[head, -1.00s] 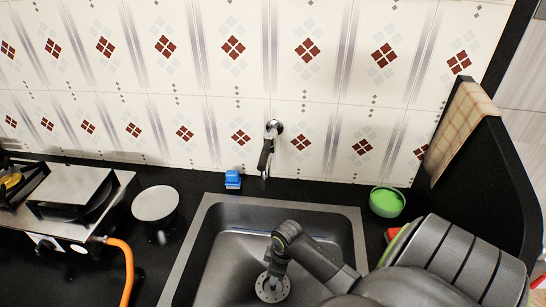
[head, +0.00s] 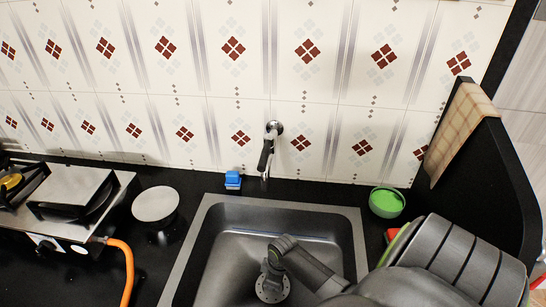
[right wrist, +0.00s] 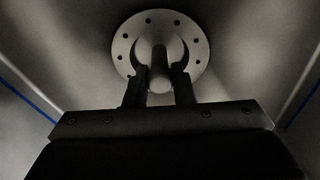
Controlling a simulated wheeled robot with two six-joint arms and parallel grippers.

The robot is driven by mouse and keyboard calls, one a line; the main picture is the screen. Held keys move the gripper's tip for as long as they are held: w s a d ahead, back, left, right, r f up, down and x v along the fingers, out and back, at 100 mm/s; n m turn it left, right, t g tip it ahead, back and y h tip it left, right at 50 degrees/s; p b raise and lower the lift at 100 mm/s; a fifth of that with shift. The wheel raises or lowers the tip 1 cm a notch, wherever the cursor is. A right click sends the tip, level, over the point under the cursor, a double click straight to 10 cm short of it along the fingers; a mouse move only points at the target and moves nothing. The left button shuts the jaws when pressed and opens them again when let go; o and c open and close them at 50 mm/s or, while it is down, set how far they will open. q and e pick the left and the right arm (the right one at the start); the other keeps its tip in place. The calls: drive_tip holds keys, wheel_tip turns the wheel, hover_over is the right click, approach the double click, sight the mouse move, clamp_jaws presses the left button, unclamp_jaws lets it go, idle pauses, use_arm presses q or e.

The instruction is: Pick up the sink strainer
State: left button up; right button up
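The sink strainer (head: 270,296) is a round grey metal disc on the floor of the sink basin, partly hidden by my right arm in the head view. In the right wrist view the strainer (right wrist: 191,58) shows a flat rim with small holes and an upright central knob (right wrist: 159,72). My right gripper (right wrist: 159,84) is over the strainer, its two fingers on either side of the knob. A narrow gap shows between each finger and the knob, so it looks open around it. In the head view, my right gripper (head: 270,279) is low inside the sink. My left gripper is not in view.
The metal sink (head: 213,213) has raised walls around my right gripper. A tap (head: 268,150) is above its back edge.

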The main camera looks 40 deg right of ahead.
clamp_jaws()
wheel_tip(320, 180, up, 9)
drive_tip(key=shift+r, duration=0.2)
drive_tip(key=shift+f, duration=0.3)
drive_tip(key=shift+m, duration=0.6)
drive_tip(key=shift+a+f+b, duration=0.15)
drive_tip(key=shift+f+b, duration=0.4)
drive_tip(key=shift+f, duration=0.9)
drive_tip(key=shift+a+f+b, duration=0.1)
drive_tip(key=shift+f+b, duration=0.45)
drive_tip(key=shift+f, duration=0.85)
